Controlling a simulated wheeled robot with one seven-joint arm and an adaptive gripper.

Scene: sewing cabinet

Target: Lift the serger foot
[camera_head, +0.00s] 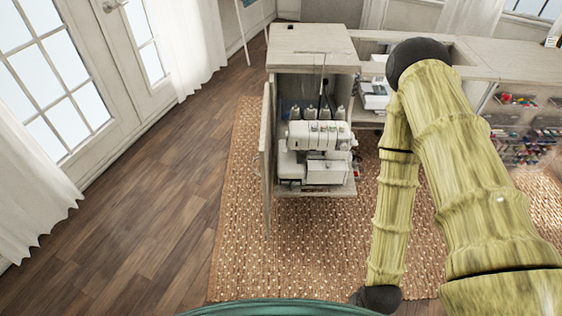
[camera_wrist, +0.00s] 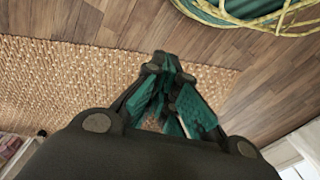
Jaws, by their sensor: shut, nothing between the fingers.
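The white serger (camera_head: 320,145) stands on a pull-out shelf inside the open compartment of the wooden sewing cabinet. Several thread cones show on top of it. The serger foot is too small to make out. My bamboo-textured arm is folded to the right of the serger, and its lower end comes down over the rug, apart from the machine. In the wrist view my gripper (camera_wrist: 165,65) points at the rug and wood floor. Its dark fingers with green pads meet at the tips, with nothing between them. The serger does not show in the wrist view.
An open cabinet door (camera_head: 267,150) stands along the serger's left side. A woven rug (camera_head: 290,250) covers the floor in front. Wood floor (camera_head: 150,220) is clear at left, beside glass doors. Shelves of coloured supplies (camera_head: 520,140) stand at right, behind my arm.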

